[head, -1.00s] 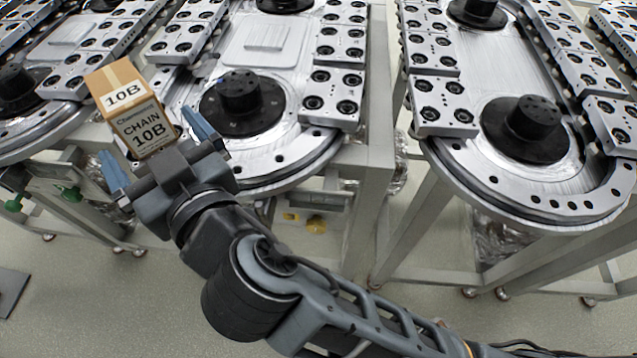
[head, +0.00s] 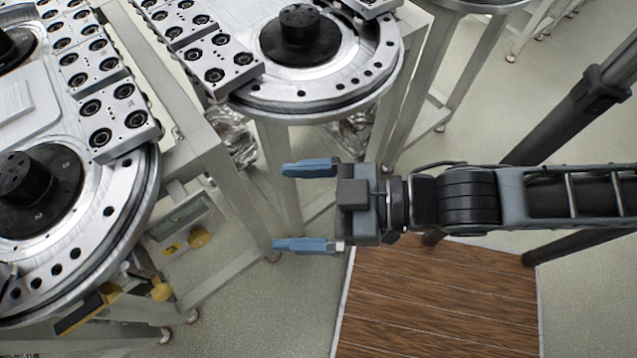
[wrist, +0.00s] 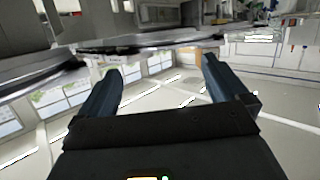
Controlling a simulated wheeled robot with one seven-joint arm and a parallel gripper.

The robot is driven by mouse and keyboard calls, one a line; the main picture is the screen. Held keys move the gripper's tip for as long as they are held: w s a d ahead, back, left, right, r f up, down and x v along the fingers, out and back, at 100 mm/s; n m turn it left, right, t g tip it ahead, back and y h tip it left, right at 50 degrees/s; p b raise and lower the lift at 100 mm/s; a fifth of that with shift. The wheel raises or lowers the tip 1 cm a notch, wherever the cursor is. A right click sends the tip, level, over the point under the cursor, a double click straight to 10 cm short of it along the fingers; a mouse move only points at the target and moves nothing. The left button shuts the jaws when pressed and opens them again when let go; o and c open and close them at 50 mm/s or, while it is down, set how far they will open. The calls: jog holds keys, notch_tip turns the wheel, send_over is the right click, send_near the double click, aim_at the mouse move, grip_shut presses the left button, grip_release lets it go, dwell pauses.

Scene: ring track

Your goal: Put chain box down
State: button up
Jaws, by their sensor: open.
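My gripper (head: 283,208) is open, with its two blue fingers wide apart and nothing between them. It points left in the head view, in front of the metal frames under the ring tracks. Both fingers also show in the wrist view (wrist: 162,68), with empty space between them. I cannot make out the chain box in either current view.
One ring track (head: 327,93) with a black hub stands at the top, and another (head: 112,235) at the left. A brown wood-grain surface (head: 440,310) with a pale edge lies below my arm. Grey floor (head: 240,310) is clear at lower middle.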

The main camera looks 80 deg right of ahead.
jog(key=s+d+r+m+h, duration=0.1)
jog(key=s+r+m+h, duration=0.1)
jog(key=s, duration=0.5)
jog(key=shift+s+d+r, duration=0.2)
jog(key=shift+d+r, duration=0.15)
jog(key=shift+r, duration=0.35)
jog(key=shift+c, duration=0.5)
